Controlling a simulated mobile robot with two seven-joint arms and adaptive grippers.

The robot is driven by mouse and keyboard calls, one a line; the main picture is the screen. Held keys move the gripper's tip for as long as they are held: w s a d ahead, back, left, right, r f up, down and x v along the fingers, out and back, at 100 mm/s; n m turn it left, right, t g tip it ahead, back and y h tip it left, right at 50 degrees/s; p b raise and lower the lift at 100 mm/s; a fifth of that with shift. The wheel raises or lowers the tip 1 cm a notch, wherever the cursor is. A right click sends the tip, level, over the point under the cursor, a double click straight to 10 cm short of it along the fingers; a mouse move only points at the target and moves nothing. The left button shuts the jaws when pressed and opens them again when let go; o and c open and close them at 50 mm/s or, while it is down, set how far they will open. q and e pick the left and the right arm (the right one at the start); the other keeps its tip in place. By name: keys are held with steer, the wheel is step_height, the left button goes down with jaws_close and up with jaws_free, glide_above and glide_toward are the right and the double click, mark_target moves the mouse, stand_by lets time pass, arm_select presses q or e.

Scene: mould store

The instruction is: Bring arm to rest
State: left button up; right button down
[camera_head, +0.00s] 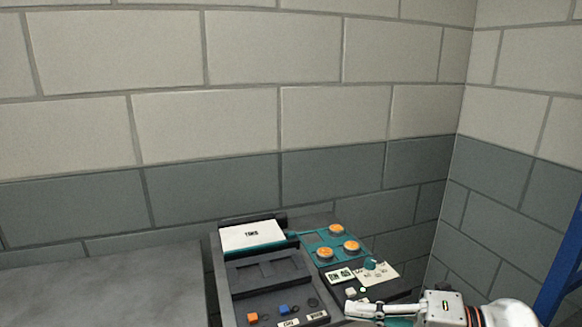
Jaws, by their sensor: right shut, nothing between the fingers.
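My right gripper (366,311) comes in from the lower right on my white arm. It is shut, with nothing seen between its fingers. It is over or in front of the near right part of a dark panel (238,290); whether it touches cannot be told. My left gripper is not in view.
A grey worktop (100,285) at left is bare. Block walls stand behind; a blue post (562,262) is at right.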

steer(key=d+f+m+t+h, duration=0.3)
steer(key=f+m+t+h, duration=0.2)
steer(key=f+m, duration=0.55)
steer(key=d+f+m+t+h, duration=0.35)
steer(key=f+m+t, duration=0.35)
steer(key=m, duration=0.6)
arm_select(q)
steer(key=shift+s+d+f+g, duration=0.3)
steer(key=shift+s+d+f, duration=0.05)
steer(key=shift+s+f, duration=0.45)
arm_select(e)
steer(key=s+d+f+m+g+h, duration=0.1)
steer(key=s+f+m+g+h, duration=0.4)
steer(key=s+f, duration=1)
step_height(320, 180, down, 4)
steer(key=shift+f+m+g, duration=0.1)
steer(key=shift+m+g, duration=0.7)
steer(key=shift+m, duration=0.05)
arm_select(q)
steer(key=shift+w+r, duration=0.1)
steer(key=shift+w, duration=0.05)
